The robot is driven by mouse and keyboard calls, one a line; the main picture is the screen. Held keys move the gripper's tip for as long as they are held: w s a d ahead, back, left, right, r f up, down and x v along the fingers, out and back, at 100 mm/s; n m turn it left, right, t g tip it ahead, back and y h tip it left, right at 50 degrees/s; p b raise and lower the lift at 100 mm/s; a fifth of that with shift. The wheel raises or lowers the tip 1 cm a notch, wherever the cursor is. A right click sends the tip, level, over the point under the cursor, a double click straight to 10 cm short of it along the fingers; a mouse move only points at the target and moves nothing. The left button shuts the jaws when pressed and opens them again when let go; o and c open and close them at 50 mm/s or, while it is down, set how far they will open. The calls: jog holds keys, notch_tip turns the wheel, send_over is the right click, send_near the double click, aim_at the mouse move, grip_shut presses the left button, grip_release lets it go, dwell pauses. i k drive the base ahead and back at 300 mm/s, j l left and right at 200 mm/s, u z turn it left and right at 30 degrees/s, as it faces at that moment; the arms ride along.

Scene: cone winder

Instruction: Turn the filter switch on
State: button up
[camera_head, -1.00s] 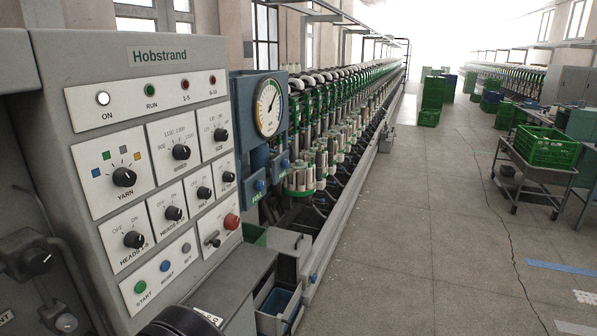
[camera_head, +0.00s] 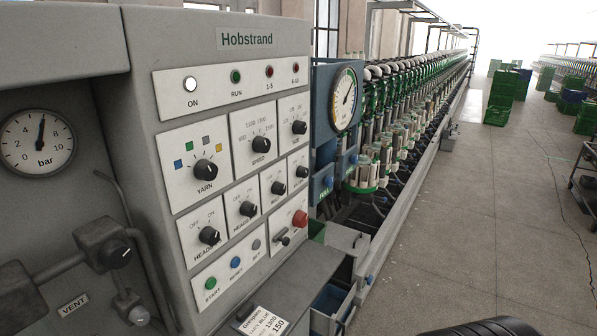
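The Hobstrand control panel (camera_head: 225,150) stands left of centre in the head view. Its switches are black rotary knobs on white plates. The left heads knob (camera_head: 209,236) and the second heads knob (camera_head: 248,209) have OFF and ON marks. Two smaller knobs follow up to the right, a third knob (camera_head: 279,187) and a fourth knob (camera_head: 302,171). Their labels are too small to read, so I cannot tell which is the filter switch or how it is set. My gripper is not in view. A dark rounded shape shows at the bottom edge, probably part of my arm.
The yarn knob (camera_head: 205,169), speed knob (camera_head: 261,144), red button (camera_head: 300,218) and green start button (camera_head: 211,284) share the panel. A pressure gauge (camera_head: 38,143) and vent valve (camera_head: 106,247) are at left. Open floor (camera_head: 480,220) lies right of the winder row.

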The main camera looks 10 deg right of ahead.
aim_at(302, 172)
jog(key=i+j+z, duration=0.2)
jog(key=i, duration=0.2)
jog(key=i+z, duration=0.2)
jog(key=i, duration=0.15)
jog(key=i+j+z, duration=0.2)
jog(key=i+j, duration=0.05)
jog(key=i, duration=0.1)
